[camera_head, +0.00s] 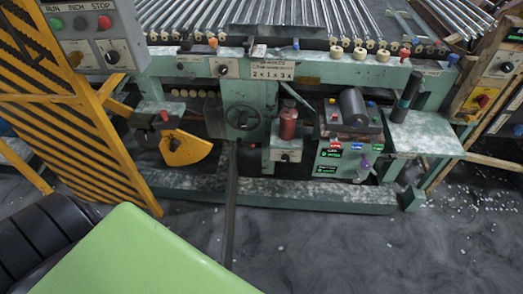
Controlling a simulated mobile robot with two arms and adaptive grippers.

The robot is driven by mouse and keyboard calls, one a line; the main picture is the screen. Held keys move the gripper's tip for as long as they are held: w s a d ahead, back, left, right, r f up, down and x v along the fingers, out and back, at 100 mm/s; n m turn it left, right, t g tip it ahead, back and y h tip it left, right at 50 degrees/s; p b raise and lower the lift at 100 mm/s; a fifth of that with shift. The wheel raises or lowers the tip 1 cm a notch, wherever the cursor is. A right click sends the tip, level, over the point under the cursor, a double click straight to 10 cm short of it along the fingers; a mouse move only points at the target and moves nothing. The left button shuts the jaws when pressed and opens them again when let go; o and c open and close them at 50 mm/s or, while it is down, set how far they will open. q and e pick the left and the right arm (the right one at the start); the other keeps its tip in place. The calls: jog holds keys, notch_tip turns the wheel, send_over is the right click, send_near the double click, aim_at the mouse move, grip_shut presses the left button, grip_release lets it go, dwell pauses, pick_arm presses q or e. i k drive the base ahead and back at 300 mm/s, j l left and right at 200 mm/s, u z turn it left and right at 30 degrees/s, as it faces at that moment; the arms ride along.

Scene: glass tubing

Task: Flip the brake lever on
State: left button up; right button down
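No part is clearly labelled as the brake lever, and I cannot tell which one it is. A long dark bar (231,205) runs from the green machine's front down toward the floor. A tilted black cylindrical part (407,91) stands at the machine's right, by a pale green shelf. A small red knob (164,115) sits on the left bracket, above a yellow curved piece (185,149). Neither of my grippers shows in the head view.
The green machine (300,195) carries a handwheel (242,117), a red cylinder (288,124) and a control box (340,160). A yellow-black striped guard (70,130) and a RUN/INCH/STOP panel (90,35) stand left. The front floor (340,250) is mostly clear; small white bits lie right.

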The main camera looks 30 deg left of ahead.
aim_at(239, 142)
jog(key=u, duration=0.8)
